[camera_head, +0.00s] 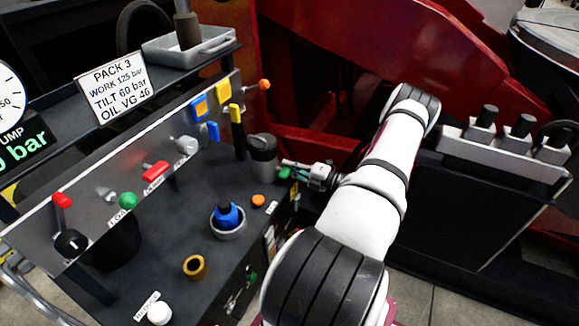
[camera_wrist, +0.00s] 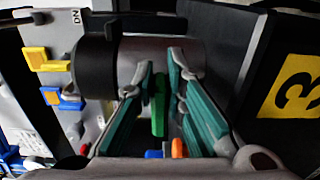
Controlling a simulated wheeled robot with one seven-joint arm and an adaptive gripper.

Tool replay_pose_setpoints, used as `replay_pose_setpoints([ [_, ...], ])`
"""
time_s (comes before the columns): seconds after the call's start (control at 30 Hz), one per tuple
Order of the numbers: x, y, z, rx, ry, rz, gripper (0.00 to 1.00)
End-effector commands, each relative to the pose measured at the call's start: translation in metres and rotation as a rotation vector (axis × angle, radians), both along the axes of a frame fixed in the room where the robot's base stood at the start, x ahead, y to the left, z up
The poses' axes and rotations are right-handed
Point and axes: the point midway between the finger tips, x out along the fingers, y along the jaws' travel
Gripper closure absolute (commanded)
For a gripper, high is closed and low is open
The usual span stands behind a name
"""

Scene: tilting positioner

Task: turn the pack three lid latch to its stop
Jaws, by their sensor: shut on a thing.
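A grey canister (camera_head: 262,168) with a dark lid stands at the right end of the panel bench in the head view. A small green latch (camera_head: 285,173) shows at its right side. My gripper (camera_head: 293,169) reaches it from the right. In the wrist view, the grey body (camera_wrist: 190,54) and black lid (camera_wrist: 98,68) lie across the top. The green latch (camera_wrist: 158,105) stands between the teal-padded fingers of my gripper (camera_wrist: 160,76). The jaws are shut on it, though pad contact is hard to see. The latch's far end is partly hidden.
A PACK 3 sign (camera_head: 112,85) stands behind the panel of coloured levers. A blue-topped knob (camera_head: 227,217), an orange button (camera_head: 258,201) and a brass ring (camera_head: 194,267) sit on the bench. A yellow plate marked 3 (camera_wrist: 297,85) is right of my fingers.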

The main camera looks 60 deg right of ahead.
Motion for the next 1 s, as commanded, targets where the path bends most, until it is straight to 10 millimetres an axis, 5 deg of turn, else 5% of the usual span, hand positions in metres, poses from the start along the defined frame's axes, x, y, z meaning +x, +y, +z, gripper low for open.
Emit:
replay_pose_setpoints([
  [0.63, -0.0008, -0.0008, -0.0023, 0.054, 0.007, -0.002, 1.0],
  [0.67, -0.0008, -0.0008, -0.0023, 0.054, 0.007, -0.002, 0.84],
  [0.73, -0.0009, -0.0007, -0.0023, 0.053, 0.007, -0.002, 0.68],
  [1.0, -0.0005, -0.0003, -0.0018, 0.052, 0.005, -0.001, 0.68],
])
